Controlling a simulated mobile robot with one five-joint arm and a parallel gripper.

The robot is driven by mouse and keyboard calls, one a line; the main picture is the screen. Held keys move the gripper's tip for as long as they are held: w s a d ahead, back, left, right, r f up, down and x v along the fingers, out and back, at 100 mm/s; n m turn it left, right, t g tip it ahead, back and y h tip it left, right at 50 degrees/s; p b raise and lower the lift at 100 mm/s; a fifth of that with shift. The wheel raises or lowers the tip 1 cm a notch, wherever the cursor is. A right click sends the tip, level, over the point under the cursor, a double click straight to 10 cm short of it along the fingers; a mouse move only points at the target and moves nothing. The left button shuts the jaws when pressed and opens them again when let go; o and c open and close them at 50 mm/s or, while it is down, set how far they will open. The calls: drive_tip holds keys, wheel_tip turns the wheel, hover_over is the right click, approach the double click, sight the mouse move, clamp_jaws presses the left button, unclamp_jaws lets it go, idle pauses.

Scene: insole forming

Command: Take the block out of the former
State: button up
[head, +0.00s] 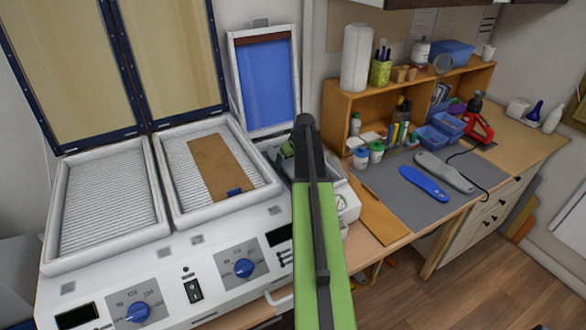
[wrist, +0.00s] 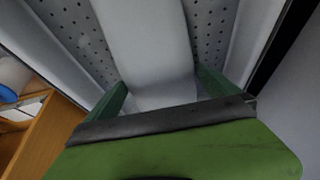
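In the wrist view a long pale grey block (wrist: 147,45) lies in the former, over its perforated bed (wrist: 82,35). My gripper (wrist: 160,82) has one green finger on each side of the block's near end. The fingers are close to its sides, but I cannot tell whether they press on it. In the head view the former (head: 346,203) is at the right of the white machine, its blue-panelled lid (head: 268,85) raised. My green arm hides much of the former there, and the block is not visible. A green part of my gripper (head: 287,150) shows over the former's left side.
Two ribbed heating beds (head: 107,207) with raised lids are left of the former; a brown sheet (head: 217,165) lies on the right one. A grey mat (head: 400,205) on the bench holds a blue insole (head: 424,184) and a grey one (head: 444,172). A wooden shelf (head: 335,120) stands behind.

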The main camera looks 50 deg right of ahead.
drive_tip(key=c, duration=1.5)
